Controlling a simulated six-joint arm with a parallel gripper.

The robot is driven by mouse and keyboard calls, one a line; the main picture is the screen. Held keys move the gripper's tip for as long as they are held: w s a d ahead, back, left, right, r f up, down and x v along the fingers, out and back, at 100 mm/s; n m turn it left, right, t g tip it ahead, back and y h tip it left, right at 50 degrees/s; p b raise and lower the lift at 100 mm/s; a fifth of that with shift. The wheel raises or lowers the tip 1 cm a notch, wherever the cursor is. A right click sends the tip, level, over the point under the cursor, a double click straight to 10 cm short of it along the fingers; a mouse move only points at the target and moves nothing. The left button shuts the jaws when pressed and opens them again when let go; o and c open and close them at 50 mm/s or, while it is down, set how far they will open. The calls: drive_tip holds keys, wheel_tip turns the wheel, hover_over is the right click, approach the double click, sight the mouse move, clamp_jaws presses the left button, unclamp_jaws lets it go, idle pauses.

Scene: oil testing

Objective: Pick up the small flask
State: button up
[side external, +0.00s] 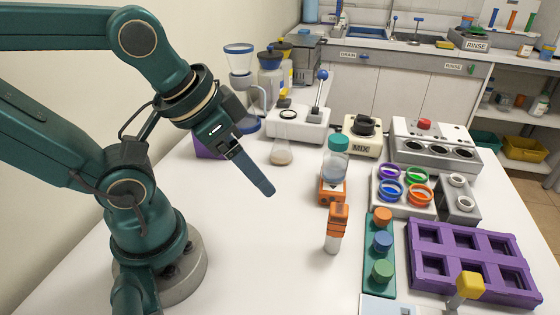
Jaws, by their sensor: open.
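A small flask (282,154) with a pale, beige content stands on the white table, just in front of the white device with the lever. My gripper (265,188) hangs in the air to the left of and nearer than the flask, its fingers pointing down and right. The fingers overlap one another from this side. The gripper is open and holds nothing. There is a visible gap in the picture between the gripper and the flask. The flask's upper part is hard to make out against the device.
The white lever device (298,124) stands right behind the flask. To the right are a teal-capped bottle (336,160) on an orange stand, an orange-topped vial (333,243), a MIX device (361,148) and a purple rack (425,285). The table's front middle is clear.

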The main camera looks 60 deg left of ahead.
drive_tip(key=w+a+n+t, duration=0.2)
drive_tip(key=w+a+n, duration=0.1)
drive_tip(key=w, duration=0.7)
drive_tip(key=n+t+y, duration=0.2)
drive_tip(key=n+y, duration=0.2)
drive_tip(key=y, duration=0.2)
hover_over(280, 133)
drive_tip(key=w+d, duration=0.2)
drive_tip(key=d, duration=0.4)
wheel_tip(280, 133, down, 4)
drive_tip(key=a+y, duration=0.1)
drive_tip(key=a, duration=0.1)
drive_tip(key=a+f+n, duration=0.1)
drive_tip(key=a, duration=0.1)
drive_tip(key=a+n+y, duration=0.1)
drive_tip(key=a, duration=0.1)
drive_tip(key=shift+f+y, duration=0.2)
drive_tip(key=shift+y, duration=0.1)
drive_tip(key=shift+s+a+f+y, duration=0.3)
drive_tip(key=shift+a+f+y, duration=0.15)
drive_tip(key=shift+a, duration=0.2)
drive_tip(key=shift+g+h, duration=0.25)
drive_tip(key=shift+g, duration=0.05)
drive_tip(key=f, duration=0.1)
drive_tip(key=s+d+f, duration=0.1)
drive_tip(key=f, duration=0.1)
drive_tip(key=shift+s+d+f, duration=0.15)
drive_tip(key=shift+s+f, duration=0.1)
drive_tip(key=shift+f, duration=0.05)
drive_tip(key=shift+x, duration=2.4)
